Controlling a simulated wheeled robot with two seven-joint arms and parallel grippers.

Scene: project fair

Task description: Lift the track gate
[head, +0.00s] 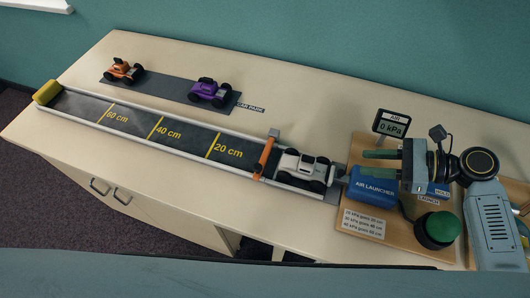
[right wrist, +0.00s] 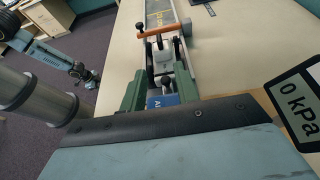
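The track gate (head: 263,158) is an orange bar lying across the dark track (head: 180,133), beside a grey post. It also shows in the right wrist view (right wrist: 165,31), spanning the track. A white car (head: 303,167) stands on the track just right of the gate. My right gripper (head: 380,172) is above the blue air launcher (head: 372,190), to the right of the car and apart from the gate. In the right wrist view its green fingers (right wrist: 160,70) are spread with nothing held between them. My left gripper (right wrist: 84,74) shows small at the left of that view; its fingers are unclear.
A pressure display (head: 392,124) reads 0 kPa behind the launcher. A green button (head: 440,226) sits on the wooden board (head: 352,214). Orange (head: 123,71) and purple (head: 210,91) cars stand on a grey strip (head: 165,88). The tabletop in front of the track is clear.

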